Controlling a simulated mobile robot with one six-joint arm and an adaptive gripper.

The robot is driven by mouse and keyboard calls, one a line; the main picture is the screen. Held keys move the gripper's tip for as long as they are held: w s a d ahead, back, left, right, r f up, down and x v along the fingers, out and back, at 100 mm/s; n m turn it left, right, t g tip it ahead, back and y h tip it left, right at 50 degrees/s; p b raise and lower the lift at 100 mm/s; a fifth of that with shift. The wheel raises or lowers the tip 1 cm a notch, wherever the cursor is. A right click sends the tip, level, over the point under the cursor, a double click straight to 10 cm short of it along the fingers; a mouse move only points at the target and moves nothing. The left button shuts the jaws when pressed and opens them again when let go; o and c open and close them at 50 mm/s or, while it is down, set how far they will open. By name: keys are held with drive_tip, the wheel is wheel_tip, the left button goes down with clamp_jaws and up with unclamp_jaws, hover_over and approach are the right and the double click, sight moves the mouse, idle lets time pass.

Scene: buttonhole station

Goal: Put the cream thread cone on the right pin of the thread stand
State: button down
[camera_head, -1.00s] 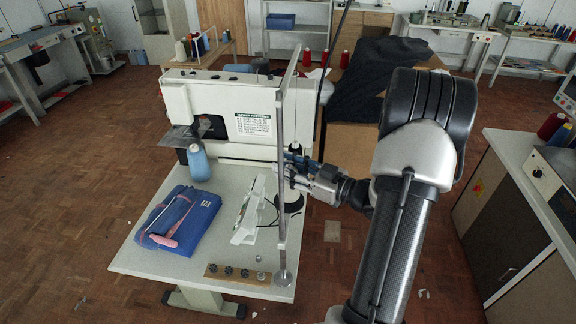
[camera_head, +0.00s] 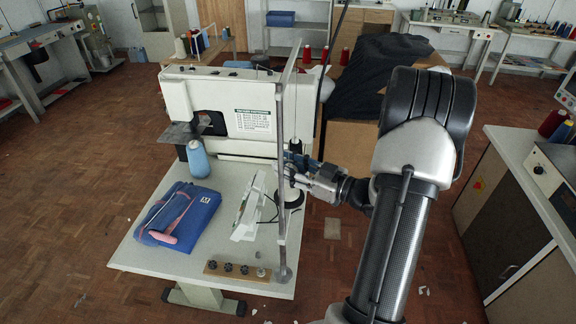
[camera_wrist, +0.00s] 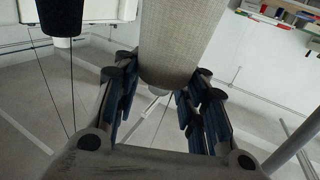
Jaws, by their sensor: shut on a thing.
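My gripper (camera_head: 291,174) is shut on the cream thread cone (camera_wrist: 178,40), close to the right end of the white machine. In the wrist view the cone sits between the blue finger pads (camera_wrist: 165,105) and runs out of the top of the picture.
A tall metal pole (camera_head: 281,180) rises from the table's front right, just left of my gripper. A blue cone (camera_head: 198,159), a blue pouch (camera_head: 185,212) and a white tilted part (camera_head: 249,207) are on the table (camera_head: 150,262). The white machine (camera_head: 235,110) stands behind.

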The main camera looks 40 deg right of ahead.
drive_tip(key=shift+f, duration=0.15)
drive_tip(key=c, duration=0.9)
unclamp_jaws()
drive_tip(key=v, duration=1.2)
